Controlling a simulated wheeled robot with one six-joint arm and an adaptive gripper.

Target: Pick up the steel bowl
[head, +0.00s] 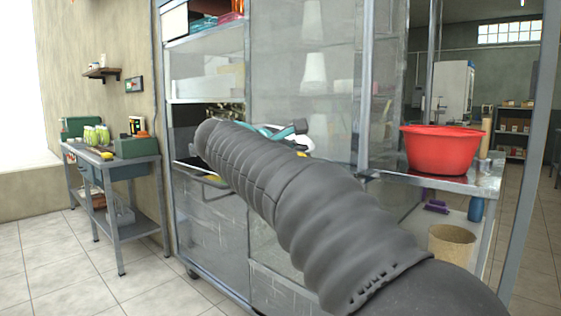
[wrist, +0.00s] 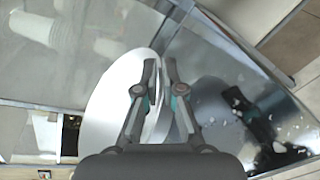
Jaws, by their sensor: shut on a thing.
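The steel bowl (wrist: 112,100) shows in the wrist view as a pale, shiny curved shape. Its rim passes between the fingers of my gripper (wrist: 159,72), which is shut on it. Part of the bowl is hidden behind the fingers and the gripper body.
A shiny metal surface (wrist: 225,100) with pale bits lies right of the bowl, reflecting my gripper. Glass panels (head: 305,60) stand behind my arm. A red basin (head: 441,150) sits on a metal counter at the right. A side table (head: 135,172) stands at the left; the floor before it is clear.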

